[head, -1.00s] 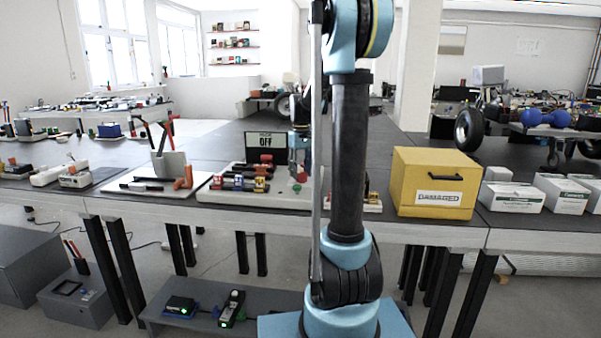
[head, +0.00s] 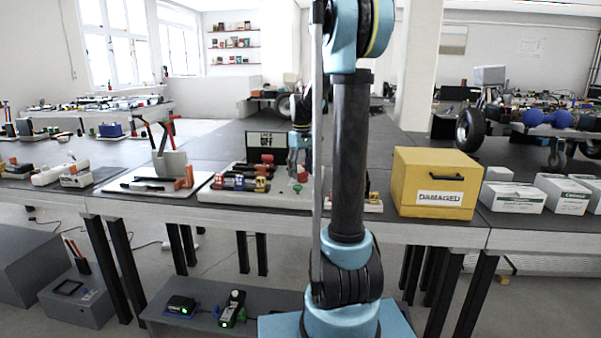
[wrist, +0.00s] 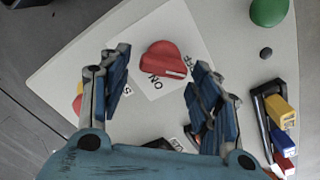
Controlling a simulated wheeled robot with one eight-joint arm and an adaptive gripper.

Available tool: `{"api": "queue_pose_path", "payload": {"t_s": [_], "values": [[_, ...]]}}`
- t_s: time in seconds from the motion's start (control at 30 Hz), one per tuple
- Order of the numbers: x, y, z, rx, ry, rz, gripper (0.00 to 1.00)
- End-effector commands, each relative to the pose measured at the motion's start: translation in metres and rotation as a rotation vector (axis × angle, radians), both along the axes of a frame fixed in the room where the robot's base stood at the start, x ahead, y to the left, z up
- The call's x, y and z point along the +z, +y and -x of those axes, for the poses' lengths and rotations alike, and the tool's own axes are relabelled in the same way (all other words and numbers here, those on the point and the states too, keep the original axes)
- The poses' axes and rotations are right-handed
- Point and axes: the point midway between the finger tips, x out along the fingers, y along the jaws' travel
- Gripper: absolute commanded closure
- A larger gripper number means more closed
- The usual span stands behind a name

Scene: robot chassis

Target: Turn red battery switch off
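The red switch knob (wrist: 165,60) sits on a white label plate (wrist: 158,24) in the wrist view. The letters ON show beside its lower edge; other lettering is partly covered. My gripper (wrist: 160,92) is open, with one blue-grey finger on each side of the knob and visible gaps to it. In the head view my gripper (head: 299,150) hangs over the right part of the pale board (head: 275,198) on the bench. The knob cannot be told clearly there.
A green round knob (wrist: 268,10) and a row of yellow, blue and red blocks (wrist: 280,128) lie right of my gripper in the wrist view. A dark sign (head: 266,140) stands behind the board. A yellow box (head: 433,180) is to the right, a grey tool holder (head: 170,163) to the left.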

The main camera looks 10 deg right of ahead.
Motion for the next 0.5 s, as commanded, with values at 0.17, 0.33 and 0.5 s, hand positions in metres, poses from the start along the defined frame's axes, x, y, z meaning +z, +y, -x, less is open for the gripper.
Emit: {"api": "queue_pose_path", "payload": {"t_s": [0.17,0.33,0.5], "values": [[0.0,0.0,0.001,0.0,0.001,0.0,0.38],[0.001,0.0,0.001,-0.001,0.001,0.0,0.38],[0.015,0.0,0.001,-0.001,0.002,0.0,0.38]]}}
